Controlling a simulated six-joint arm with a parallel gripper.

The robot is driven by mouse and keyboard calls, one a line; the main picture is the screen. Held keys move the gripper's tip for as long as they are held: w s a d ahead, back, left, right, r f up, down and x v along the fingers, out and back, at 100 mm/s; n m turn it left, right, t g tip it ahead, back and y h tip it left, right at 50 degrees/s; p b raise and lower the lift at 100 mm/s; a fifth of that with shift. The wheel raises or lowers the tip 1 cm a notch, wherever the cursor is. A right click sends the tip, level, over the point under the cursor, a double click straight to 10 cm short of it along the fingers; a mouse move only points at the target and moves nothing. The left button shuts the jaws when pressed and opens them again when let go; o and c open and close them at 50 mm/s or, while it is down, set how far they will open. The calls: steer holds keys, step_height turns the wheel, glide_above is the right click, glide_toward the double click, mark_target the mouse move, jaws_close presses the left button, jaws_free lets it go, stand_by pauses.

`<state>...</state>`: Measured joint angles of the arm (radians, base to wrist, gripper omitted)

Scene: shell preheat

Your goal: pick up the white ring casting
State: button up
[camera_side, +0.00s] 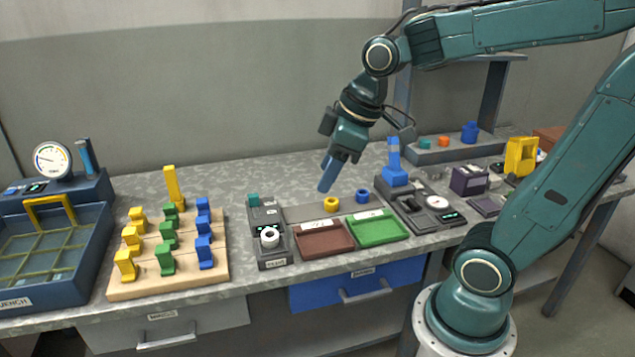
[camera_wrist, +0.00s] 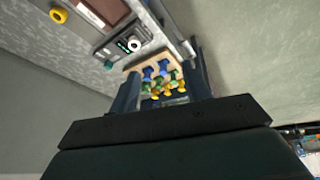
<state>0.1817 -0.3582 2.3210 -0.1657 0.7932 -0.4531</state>
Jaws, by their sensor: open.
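The white ring casting (camera_side: 269,236) sits on a dark grey bench unit (camera_side: 272,262) left of the brown tray. In the wrist view the ring (camera_wrist: 134,45) shows small near the top, left of the space between my fingers, on the dark unit. My gripper (camera_side: 329,174) is open and empty, high above the bench and up and right of the ring in the side view. Its blue fingers point down; in the side view they overlap, so the gap between them is hidden. In the wrist view two dark blue fingers (camera_wrist: 165,66) stand apart on either side of the wooden board.
A wooden board (camera_side: 215,279) with several yellow, green and blue castings stands left of the unit. A brown tray (camera_side: 324,248) and green tray (camera_side: 378,238) lie right of it. Behind them are a yellow ring (camera_side: 332,204) and blue ring (camera_side: 363,195). A quench tank (camera_side: 20,285) is far left.

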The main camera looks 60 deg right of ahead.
steer(key=w+d+f+n+g+y, duration=0.1)
steer(key=w+d+f+n+y, duration=0.1)
steer(key=w+d+f+n, duration=0.5)
steer(key=w+d+f, duration=0.3)
steer(key=w+f, duration=0.3)
steer(key=w, duration=0.1)
steer(key=shift+w+d+n+y, duration=0.3)
steer(key=shift+w+d+n, duration=0.05)
steer(key=shift+d+n, duration=0.05)
steer(key=shift+f, duration=0.15)
glide_above(273, 230)
steer(key=s, duration=0.2)
steer(key=shift+d+f, duration=0.2)
steer(key=shift+f, duration=3.65)
steer(key=shift+f, duration=0.1)
steer(key=shift+x, duration=2.5)
steer(key=shift+c, duration=0.5)
steer(key=c, duration=0.8)
